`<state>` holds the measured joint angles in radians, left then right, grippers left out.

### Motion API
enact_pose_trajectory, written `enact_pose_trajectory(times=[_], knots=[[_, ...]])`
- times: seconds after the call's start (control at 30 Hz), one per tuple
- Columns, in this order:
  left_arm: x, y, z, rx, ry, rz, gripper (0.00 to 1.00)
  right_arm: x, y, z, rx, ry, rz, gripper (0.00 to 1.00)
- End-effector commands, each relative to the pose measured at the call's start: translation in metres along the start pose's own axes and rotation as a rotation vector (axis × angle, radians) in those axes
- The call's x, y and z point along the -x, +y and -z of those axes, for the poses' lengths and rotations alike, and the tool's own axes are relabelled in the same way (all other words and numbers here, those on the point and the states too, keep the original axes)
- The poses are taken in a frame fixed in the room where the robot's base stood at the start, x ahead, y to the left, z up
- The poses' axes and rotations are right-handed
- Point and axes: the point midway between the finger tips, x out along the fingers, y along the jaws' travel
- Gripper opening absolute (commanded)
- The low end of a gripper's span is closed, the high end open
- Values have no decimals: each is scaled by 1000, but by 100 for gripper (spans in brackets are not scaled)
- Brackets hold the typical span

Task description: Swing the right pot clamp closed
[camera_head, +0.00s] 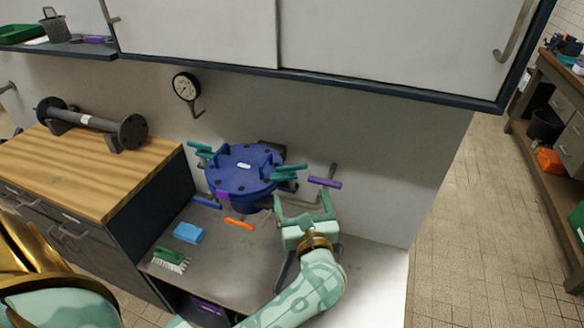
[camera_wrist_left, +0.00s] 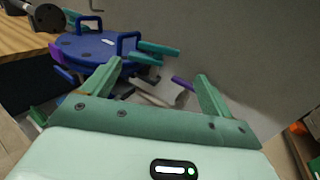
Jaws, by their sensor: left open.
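The blue lidded pot (camera_head: 240,178) stands on the grey bench and also shows in the left wrist view (camera_wrist_left: 92,47). The right pot clamp (camera_head: 287,173) has teal bars that stick out from the pot's right side; it shows in the left wrist view (camera_wrist_left: 158,49) too. My left gripper (camera_head: 303,201) is open and empty, just right of and below the clamp, with a visible gap to it. In the left wrist view its fingers (camera_wrist_left: 157,72) stand apart, with the clamp beyond them. My right gripper is not in view.
A purple-handled lever (camera_head: 325,182) is close to my left gripper by the wall. An orange-handled piece (camera_head: 239,224), a blue sponge (camera_head: 188,233) and a green brush (camera_head: 170,259) lie in front of the pot. Another teal clamp (camera_head: 200,150) is at the pot's left.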

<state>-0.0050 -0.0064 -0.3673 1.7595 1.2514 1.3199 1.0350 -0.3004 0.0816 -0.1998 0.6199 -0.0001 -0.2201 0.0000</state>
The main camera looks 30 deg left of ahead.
Motion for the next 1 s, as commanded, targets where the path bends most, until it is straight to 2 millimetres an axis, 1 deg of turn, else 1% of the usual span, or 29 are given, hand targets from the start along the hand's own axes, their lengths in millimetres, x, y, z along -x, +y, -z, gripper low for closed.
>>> enact_pose_trajectory(times=[0.03, 0.1, 0.3, 0.4, 0.5, 0.6, 0.7, 0.93, 0.97, 1.0], knots=[[-13, 0, -2, -2, -6, 0, 85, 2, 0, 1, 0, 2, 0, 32], [-32, 0, -2, -2, -5, -1, 85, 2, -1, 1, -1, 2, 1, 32], [-82, 1, -1, -4, -4, -1, 85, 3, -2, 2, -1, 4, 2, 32], [-102, 1, -1, -2, -3, -1, 85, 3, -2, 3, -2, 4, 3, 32], [-116, 0, 0, -3, -2, 0, 85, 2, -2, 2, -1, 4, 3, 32], [-124, 1, 1, -2, 0, 0, 85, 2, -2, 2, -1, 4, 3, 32], [-128, 1, 0, -2, 0, 0, 85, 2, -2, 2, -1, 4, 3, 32], [-129, 1, 1, -2, 0, 0, 85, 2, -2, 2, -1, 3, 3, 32], [-128, 1, 1, -1, 0, 0, 80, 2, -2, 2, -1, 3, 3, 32], [-128, 1, 1, -1, 0, 1, 69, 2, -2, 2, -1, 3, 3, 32]])
